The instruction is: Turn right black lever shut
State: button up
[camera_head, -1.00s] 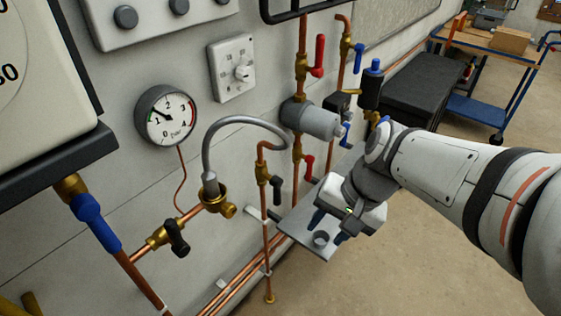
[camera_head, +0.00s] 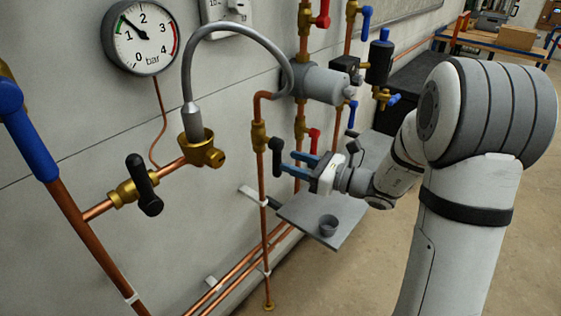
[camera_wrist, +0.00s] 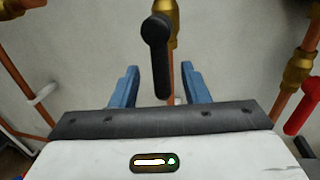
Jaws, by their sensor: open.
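The right black lever (camera_head: 277,157) hangs downward from a brass valve (camera_head: 259,137) on a thin vertical copper pipe, roughly in line with the pipe. In the wrist view the lever (camera_wrist: 157,60) shows upright, its lower end between the two blue fingers. My gripper (camera_head: 286,164) is open, its fingers pointing left at the lever, with space visible on both sides of it. In the wrist view my gripper (camera_wrist: 160,78) shows no finger closed on the lever. A second black lever (camera_head: 144,185) sits on the valve further left.
A red lever (camera_head: 314,141) is on the pipe behind my gripper; it also shows at the right of the wrist view (camera_wrist: 303,105). A grey hose (camera_head: 238,30) arches left of the valve.

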aim_at(279, 156)
jog(key=x, duration=0.5)
jog(key=shift+a, duration=0.25)
grip_shut()
jog(key=shift+d, duration=0.25)
